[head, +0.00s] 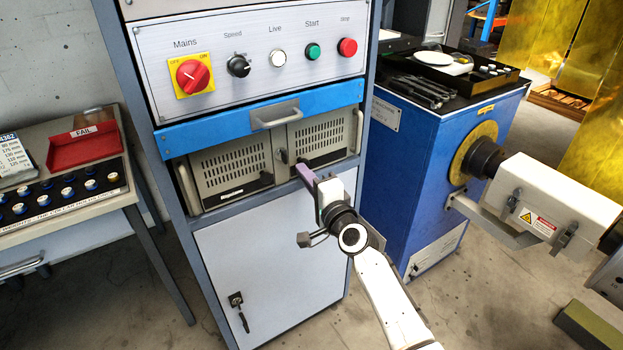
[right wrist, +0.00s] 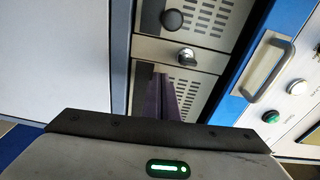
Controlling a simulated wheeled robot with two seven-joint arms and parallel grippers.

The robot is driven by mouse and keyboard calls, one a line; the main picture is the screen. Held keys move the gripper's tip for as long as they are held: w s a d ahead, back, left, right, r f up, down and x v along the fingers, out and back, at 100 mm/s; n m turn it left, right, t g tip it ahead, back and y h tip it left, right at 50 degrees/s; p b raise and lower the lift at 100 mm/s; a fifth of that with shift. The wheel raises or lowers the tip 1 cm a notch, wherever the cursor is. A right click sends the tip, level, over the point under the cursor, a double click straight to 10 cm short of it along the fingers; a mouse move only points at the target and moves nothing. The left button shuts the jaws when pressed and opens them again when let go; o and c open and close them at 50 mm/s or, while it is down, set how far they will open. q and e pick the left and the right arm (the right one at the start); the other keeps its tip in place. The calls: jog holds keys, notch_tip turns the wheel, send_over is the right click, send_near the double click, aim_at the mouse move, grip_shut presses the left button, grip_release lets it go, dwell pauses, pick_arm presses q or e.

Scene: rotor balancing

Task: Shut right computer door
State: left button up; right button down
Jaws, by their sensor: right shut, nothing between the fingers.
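The right computer door (head: 322,138) is a beige vented panel under the blue drawer, with a handle at its right edge. It looks flush or almost flush with the front; I cannot tell whether a small gap is left. It also shows in the right wrist view (right wrist: 188,88), partly hidden by my fingers. My right gripper (head: 304,172) has purple fingers, shut and empty, at the lower edge of this door; contact cannot be told. The fingers also show in the right wrist view (right wrist: 162,98). My left gripper is in neither view.
The left computer door (head: 232,170) is beside it, with a small lock (head: 281,156) between them. The blue drawer (head: 262,116) with a grey handle is directly above. A white cabinet door (head: 270,250) is below. A blue machine (head: 425,160) stands on the right.

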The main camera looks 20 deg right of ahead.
jog(key=s+d+p, duration=0.1)
jog(key=s, duration=0.9)
jog(key=s+a+f+n+g, duration=0.2)
jog(key=s+f+n+g, duration=0.2)
jog(key=s+f+n, duration=0.5)
jog(key=s+a+f+n+g, duration=0.1)
jog(key=s+f+n+g, duration=0.4)
jog(key=s+f+n, duration=0.4)
jog(key=s+f, duration=0.6)
jog(key=s, duration=0.6)
jog(key=shift+s+a+f, duration=0.15)
jog(key=shift+a+f, duration=0.15)
jog(key=shift+a, duration=0.05)
